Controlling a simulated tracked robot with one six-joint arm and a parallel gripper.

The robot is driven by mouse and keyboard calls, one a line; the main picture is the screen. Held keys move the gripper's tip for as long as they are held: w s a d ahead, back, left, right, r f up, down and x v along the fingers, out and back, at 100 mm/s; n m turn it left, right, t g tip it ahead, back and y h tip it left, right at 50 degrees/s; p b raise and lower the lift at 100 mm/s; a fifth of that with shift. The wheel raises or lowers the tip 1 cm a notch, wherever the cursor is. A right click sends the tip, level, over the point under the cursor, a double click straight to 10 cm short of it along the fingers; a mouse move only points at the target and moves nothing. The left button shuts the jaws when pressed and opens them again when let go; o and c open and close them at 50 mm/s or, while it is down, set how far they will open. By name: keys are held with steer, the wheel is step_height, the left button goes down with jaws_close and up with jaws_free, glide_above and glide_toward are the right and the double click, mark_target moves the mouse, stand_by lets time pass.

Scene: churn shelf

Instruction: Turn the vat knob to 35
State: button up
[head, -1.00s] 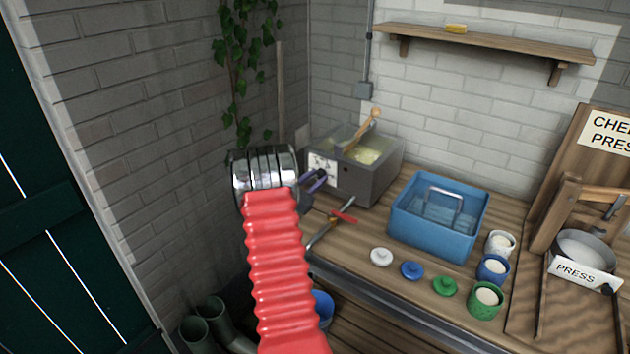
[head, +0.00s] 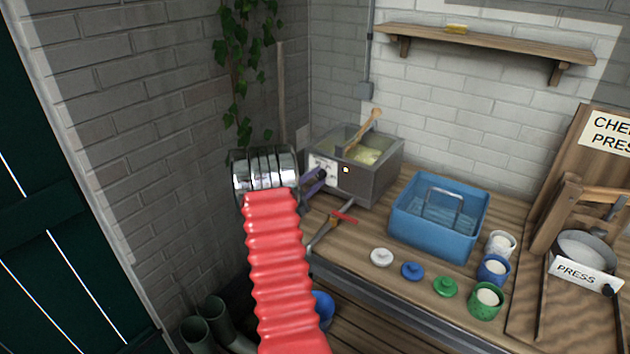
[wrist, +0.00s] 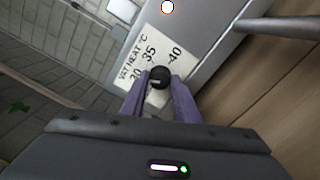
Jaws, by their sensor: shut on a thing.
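The vat (head: 372,182) is a grey metal box with pale yellow contents and a wooden paddle, at the back of the bench. Its white dial plate (wrist: 150,52) reads "VAT HEAT °C" with 30, 35 and 40. The round black vat knob (wrist: 159,73) sits at the plate's lower edge in the wrist view. My gripper (wrist: 160,83) is shut on it, one purple finger on each side. My gripper (head: 318,180) also reaches the vat's front in the head view. I cannot tell which number the knob points to. A small lamp (head: 346,170) on the vat's front glows white.
A red-handled tool (head: 343,216) lies on the bench below the vat. A blue tub (head: 405,232) stands to the right, with lids (head: 382,257) and small pots (head: 487,301) in front. The press (head: 583,272) is at far right. A brick wall is close on the left.

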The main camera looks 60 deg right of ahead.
steer(key=m, duration=0.5)
steer(key=shift+d+r+m, duration=0.1)
steer(key=shift+m, duration=0.2)
steer(key=m, duration=0.5)
steer(key=shift+s, duration=0.1)
steer(key=shift+o, duration=0.2)
steer(key=shift+f, duration=0.2)
steer(key=o, duration=1)
steer(key=shift+o, duration=0.2)
steer(key=shift+r, duration=0.1)
steer(key=a, duration=0.4)
steer(key=w+a, duration=0.1)
steer(key=a, duration=0.4)
steer(key=w+a, duration=0.1)
steer(key=a, duration=0.3)
steer(key=shift+w+a, duration=0.15)
steer(key=shift+a, duration=0.2)
